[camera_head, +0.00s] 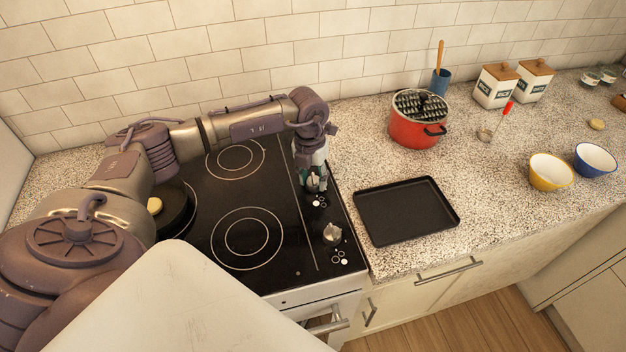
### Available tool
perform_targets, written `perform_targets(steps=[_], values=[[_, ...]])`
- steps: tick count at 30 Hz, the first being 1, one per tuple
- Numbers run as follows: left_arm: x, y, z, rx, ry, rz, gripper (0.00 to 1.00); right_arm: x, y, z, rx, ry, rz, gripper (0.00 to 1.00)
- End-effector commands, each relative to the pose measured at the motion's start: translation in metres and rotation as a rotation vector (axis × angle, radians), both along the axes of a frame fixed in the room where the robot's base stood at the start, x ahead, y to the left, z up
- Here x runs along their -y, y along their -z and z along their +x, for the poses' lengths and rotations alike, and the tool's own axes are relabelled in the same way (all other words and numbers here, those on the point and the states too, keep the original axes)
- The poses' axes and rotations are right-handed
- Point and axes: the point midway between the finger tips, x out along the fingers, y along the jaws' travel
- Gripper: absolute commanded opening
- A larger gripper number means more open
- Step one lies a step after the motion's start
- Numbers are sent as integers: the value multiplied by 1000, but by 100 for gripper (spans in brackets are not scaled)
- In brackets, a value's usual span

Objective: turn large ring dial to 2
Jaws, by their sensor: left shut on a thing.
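The black stove top (278,201) has a strip with dials along its right side. A silver dial (332,233) stands near the front of that strip, with ring marks printed beside it. Another dial (313,183) sits farther back, partly hidden under my left gripper (313,178). My left gripper points down from the arm above and is shut on this farther dial. The numbers on the dials are too small to read. My right gripper is not in view.
A black pan (176,212) with a round yellowish item (154,205) is on the stove's left, close to my left arm. A black tray (406,209) lies right of the stove. A red pot (416,128) stands behind the tray. Yellow (551,173) and blue (594,160) bowls sit farther right.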

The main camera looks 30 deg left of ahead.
Motion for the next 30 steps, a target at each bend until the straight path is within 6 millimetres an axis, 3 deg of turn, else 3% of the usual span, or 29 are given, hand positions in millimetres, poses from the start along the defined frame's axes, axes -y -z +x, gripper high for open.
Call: perform_targets(steps=[30], values=[[0, 2, 3, 6, 936, 2, 7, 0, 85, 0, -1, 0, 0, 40]])
